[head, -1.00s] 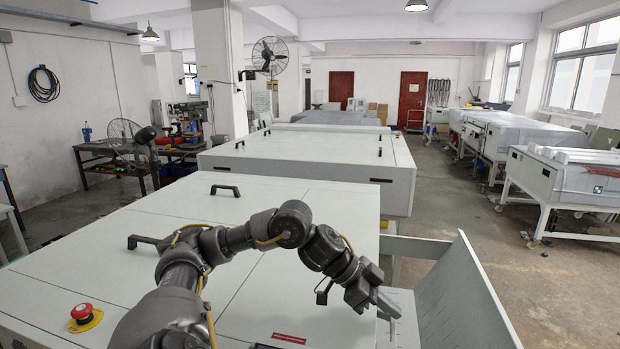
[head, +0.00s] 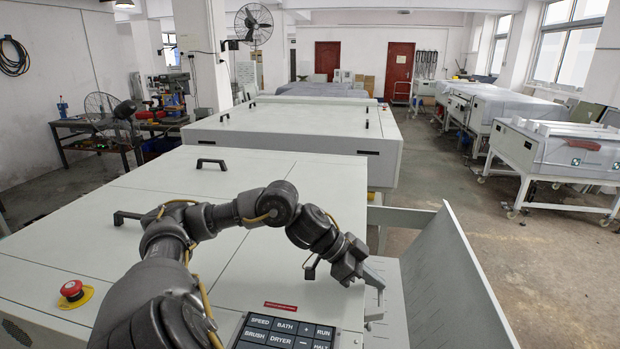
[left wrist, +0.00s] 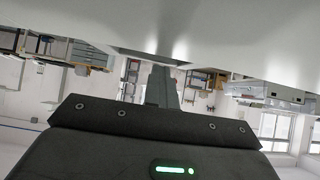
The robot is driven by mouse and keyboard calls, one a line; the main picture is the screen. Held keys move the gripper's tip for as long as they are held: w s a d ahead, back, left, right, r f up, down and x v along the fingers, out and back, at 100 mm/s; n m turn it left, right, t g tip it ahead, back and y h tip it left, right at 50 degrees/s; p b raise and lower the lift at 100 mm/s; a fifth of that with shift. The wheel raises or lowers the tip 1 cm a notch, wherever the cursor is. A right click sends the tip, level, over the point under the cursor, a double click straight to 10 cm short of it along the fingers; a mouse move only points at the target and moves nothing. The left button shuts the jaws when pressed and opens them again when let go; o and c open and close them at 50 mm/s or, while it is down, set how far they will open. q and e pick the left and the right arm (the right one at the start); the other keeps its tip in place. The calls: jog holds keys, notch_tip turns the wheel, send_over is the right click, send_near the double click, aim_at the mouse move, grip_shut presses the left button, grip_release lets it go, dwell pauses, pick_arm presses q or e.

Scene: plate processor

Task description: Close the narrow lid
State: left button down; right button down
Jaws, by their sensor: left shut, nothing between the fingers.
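The plate processor (head: 265,190) in front of me has a pale top split by thin seams into panels that look flat. One black handle (head: 129,216) sits near its left side and another handle (head: 212,163) near its far edge. I cannot tell which panel is the narrow lid. My left arm reaches across the top. My left gripper (head: 358,270) is shut and empty, at the machine's right edge, beside the slatted outlet tray (head: 380,290). In the left wrist view the gripper (left wrist: 161,85) is close to a large pale surface that fills the top.
A tall slanted pale panel (head: 450,270) stands right of the tray. A button panel (head: 285,334) is at the near edge, and a red emergency button (head: 72,290) at the left. A second machine (head: 300,130) stands behind. Open floor (head: 545,270) lies at the right.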

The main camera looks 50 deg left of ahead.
pick_arm(q)
jog(key=s+a+r+b, duration=0.1)
jog(key=s+a+r, duration=0.1)
jog(key=r, duration=0.3)
jog(key=s+a+r+b, duration=0.2)
jog(key=s+a+r, duration=0.1)
jog(key=r, duration=0.3)
dwell(0.4)
jog(key=shift+a, duration=0.1)
